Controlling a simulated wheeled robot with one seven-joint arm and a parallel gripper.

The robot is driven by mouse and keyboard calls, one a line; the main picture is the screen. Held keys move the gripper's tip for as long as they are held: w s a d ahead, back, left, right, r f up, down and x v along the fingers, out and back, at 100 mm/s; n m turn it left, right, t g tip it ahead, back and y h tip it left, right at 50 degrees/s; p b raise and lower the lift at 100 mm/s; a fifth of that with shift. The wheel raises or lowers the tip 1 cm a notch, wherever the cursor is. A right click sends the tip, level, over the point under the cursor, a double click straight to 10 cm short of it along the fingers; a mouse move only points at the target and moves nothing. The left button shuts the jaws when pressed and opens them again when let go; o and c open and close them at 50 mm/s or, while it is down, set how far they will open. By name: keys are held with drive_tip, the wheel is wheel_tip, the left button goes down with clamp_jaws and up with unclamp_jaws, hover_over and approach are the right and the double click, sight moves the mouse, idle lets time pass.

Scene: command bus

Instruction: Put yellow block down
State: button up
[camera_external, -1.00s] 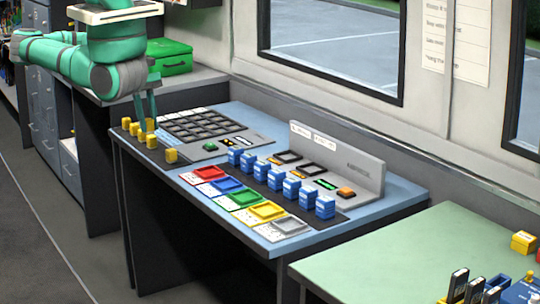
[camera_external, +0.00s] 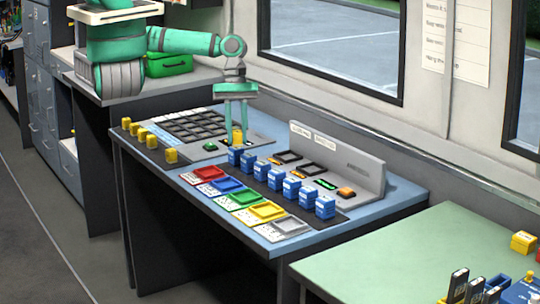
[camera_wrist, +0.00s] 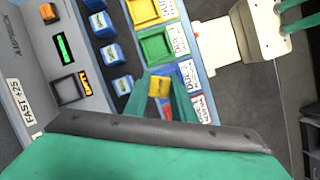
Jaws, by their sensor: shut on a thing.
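My gripper (camera_external: 237,142) is shut on a small yellow block (camera_external: 237,136) and points down near the middle of the blue table, behind the first blue block. In the wrist view the yellow block (camera_wrist: 159,86) sits between my two green fingers (camera_wrist: 162,98), with the green and blue trays beyond it. It appears held above the surface; the exact gap cannot be told. Several other yellow blocks (camera_external: 151,142) stand in a row on the dark strip at the table's left end. A yellow tray (camera_external: 267,212) lies near the front right edge.
Red (camera_external: 209,174), blue (camera_external: 227,185), green (camera_external: 246,197) and grey (camera_external: 289,227) trays line the front. Several blue blocks (camera_external: 275,180) stand on a dark strip behind them. A grey upright panel (camera_external: 350,165) rises at the back right. A black key grid (camera_external: 185,125) lies at the left.

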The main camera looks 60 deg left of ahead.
drive_tip(key=s+d+m+g+y, duration=0.1)
drive_tip(key=d+m, duration=0.3)
drive_tip(key=d, duration=2)
drive_tip(key=s+d+m+g+y, duration=0.1)
drive_tip(key=s+d+m, duration=0.1)
drive_tip(key=s+d, duration=0.65)
drive_tip(key=s+d+m, duration=0.2)
drive_tip(key=s+d, duration=0.3)
drive_tip(key=d, duration=0.6)
hover_over(338, 268)
drive_tip(key=a, duration=0.1)
drive_tip(key=f, duration=0.6)
drive_tip(key=w+f, duration=0.1)
drive_tip(key=f, duration=0.1)
drive_tip(key=shift+a+f, duration=0.1)
drive_tip(key=shift+f, duration=0.3)
drive_tip(key=shift+w+f, duration=0.15)
drive_tip(key=shift+f, duration=0.15)
drive_tip(key=shift+w+d+f, duration=0.1)
drive_tip(key=shift+d+f, duration=0.05)
drive_tip(key=shift+f, duration=0.7)
drive_tip(key=shift+d+f, duration=0.1)
drive_tip(key=shift+f, duration=0.75)
drive_tip(key=shift+f, duration=0.15)
